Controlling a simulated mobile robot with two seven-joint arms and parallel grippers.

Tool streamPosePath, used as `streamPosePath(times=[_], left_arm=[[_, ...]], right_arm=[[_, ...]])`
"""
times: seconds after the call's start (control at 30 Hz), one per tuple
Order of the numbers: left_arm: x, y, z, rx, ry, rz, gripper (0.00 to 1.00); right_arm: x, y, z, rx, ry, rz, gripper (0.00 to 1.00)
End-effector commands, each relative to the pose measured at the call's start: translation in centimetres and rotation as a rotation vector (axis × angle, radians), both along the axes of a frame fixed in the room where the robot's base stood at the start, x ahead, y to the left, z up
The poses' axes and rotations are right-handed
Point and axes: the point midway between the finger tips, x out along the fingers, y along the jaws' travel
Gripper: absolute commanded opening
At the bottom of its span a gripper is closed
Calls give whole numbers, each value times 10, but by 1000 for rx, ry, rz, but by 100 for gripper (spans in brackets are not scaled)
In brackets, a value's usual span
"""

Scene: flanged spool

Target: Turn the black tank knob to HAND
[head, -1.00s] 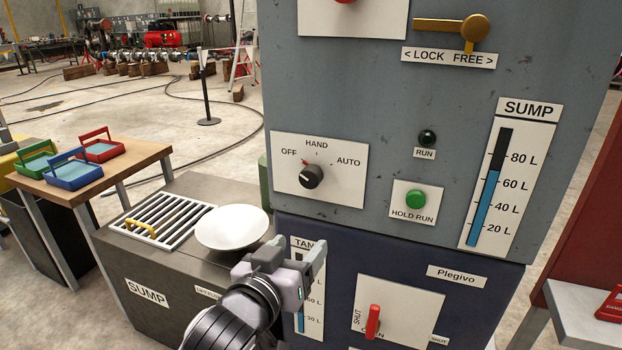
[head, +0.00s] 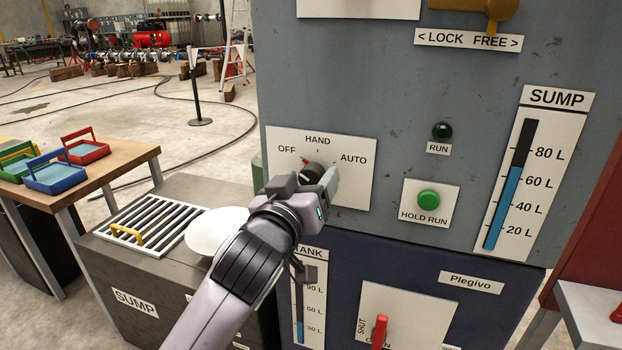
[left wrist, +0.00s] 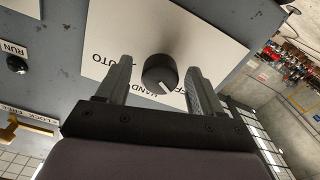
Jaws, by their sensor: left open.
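The black knob (head: 311,172) sits on a white plate (head: 357,187) marked OFF, HAND and AUTO, on the grey cabinet front. Its red mark in the head view is toward OFF. In the left wrist view the black knob (left wrist: 160,72) shows a white pointer line toward the OFF side of HAND. My left gripper (head: 306,184) is open in front of the knob and partly covers it in the head view. In the left wrist view its two fingers (left wrist: 160,80) stand on either side of the knob, with gaps. My right gripper is not in view.
A green HOLD RUN button (head: 429,199) and a dark RUN lamp (head: 442,131) are right of the knob plate. A yellow-brown lever (head: 488,12) is above and a red SHUT handle (head: 380,332) below. A white dish (head: 215,232) is on the sump box, partly behind my arm.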

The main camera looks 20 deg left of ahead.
Motion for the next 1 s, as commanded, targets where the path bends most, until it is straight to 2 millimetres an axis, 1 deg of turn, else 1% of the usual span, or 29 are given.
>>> streamPosePath(times=[0.03,0.13,0.47,0.5,0.57,0.6,0.63,1.0], left_arm=[[4,0,0,1,0,0,67],[10,0,0,1,0,0,67],[12,0,0,1,0,0,67],[12,0,0,1,0,0,54],[12,0,0,1,0,0,34],[12,0,0,1,0,0,21],[12,0,0,1,0,0,11],[12,0,0,22,2,-1,11]], right_arm=[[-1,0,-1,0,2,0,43],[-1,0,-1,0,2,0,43],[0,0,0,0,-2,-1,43],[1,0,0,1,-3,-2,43],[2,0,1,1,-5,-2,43],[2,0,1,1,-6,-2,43],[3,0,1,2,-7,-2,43],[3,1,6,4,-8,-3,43]])
